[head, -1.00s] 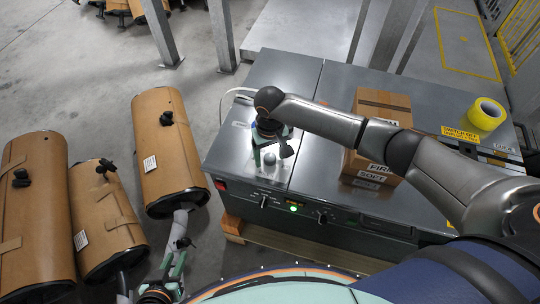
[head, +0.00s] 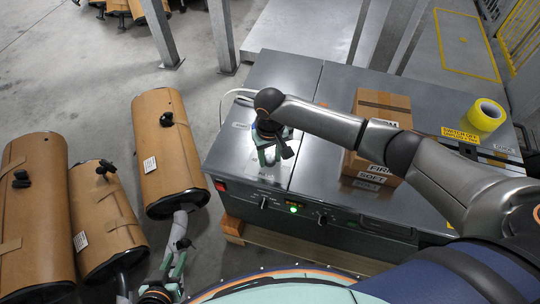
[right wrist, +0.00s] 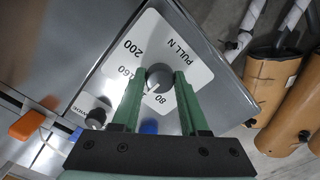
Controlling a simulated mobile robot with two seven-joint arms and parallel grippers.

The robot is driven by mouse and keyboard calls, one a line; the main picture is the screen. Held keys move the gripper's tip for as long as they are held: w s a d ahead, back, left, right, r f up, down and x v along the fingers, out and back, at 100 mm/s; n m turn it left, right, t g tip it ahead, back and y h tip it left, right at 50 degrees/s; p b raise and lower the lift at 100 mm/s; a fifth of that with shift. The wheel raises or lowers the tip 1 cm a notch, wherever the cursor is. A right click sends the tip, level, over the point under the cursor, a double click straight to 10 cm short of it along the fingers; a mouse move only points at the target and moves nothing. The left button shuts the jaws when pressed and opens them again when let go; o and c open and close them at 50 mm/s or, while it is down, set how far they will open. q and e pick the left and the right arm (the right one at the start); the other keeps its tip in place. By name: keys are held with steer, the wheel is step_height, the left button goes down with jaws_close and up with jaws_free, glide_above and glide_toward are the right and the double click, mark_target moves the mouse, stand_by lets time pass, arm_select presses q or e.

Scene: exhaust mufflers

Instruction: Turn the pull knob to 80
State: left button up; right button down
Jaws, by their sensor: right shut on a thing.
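The pull knob (right wrist: 160,76) is a round grey knob on a white dial plate (right wrist: 200,75) marked PULL N, 80, 160 and 200. A pale mark shows at the knob's lower-left side, roughly towards 80; its exact reading is hard to tell. My right gripper (right wrist: 158,80) is shut on the knob, one green finger on each side. In the head view my right gripper (head: 267,158) comes down onto the grey machine top, hiding the knob. My left gripper (head: 174,264) hangs low at the front left, away from the machine; its jaw opening is unclear.
The grey machine (head: 240,155) has a front panel with small knobs and a green light (head: 294,209). A cardboard box (head: 382,108) and yellow tape roll (head: 486,114) stand on it.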

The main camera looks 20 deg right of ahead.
steer(key=shift+r+n+p, duration=0.15)
steer(key=shift+n+p, duration=0.55)
steer(key=shift+p, duration=0.2)
steer(key=shift+n+p, duration=0.9)
steer(key=shift+n, duration=0.3)
steer(key=shift+n+p, duration=0.55)
steer(key=shift+n, duration=0.55)
steer(key=shift+n+p, duration=0.4)
steer(key=shift+n, duration=0.9)
steer(key=shift+c, duration=2.1)
jaws_free()
